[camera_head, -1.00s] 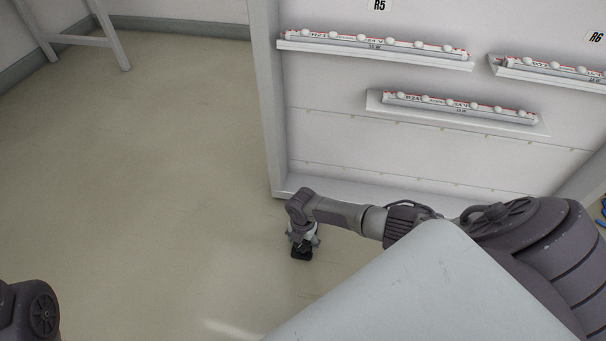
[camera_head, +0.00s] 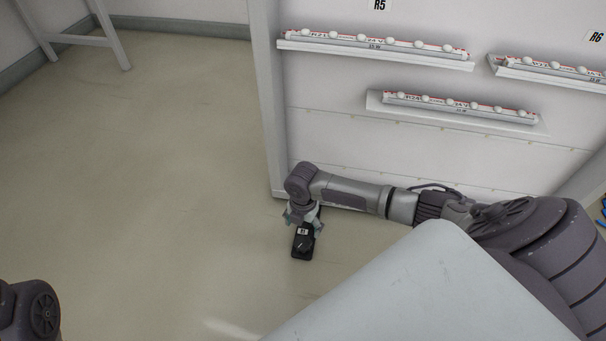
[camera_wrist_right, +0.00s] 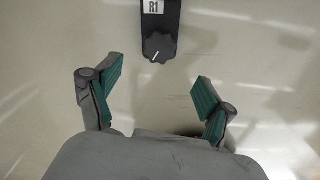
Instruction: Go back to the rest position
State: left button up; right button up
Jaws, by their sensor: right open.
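My right gripper (camera_head: 303,216) hangs from the right arm, low in front of the shelf unit. In the right wrist view it also shows (camera_wrist_right: 157,76), its two green-padded fingers spread wide with nothing between them. A black box with a round knob and an R1 label (camera_wrist_right: 160,32) is beyond the fingertips, apart from them. The box (camera_head: 302,246) also shows just below the gripper in the head view, its upper part partly hidden. Only a dark joint of my left arm shows at the lower left; the left gripper is out of view.
The white shelf unit (camera_head: 330,120) is close behind my right arm. Ledges (camera_head: 400,60) on it hold strips with white round knobs, under signs R5 and R6. Open beige floor (camera_head: 140,190) lies to the left. A white stand (camera_head: 110,35) is at the far left.

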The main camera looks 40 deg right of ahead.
notch_tip(320, 180, up, 2)
jog(key=shift+r, duration=0.15)
dwell(0.5)
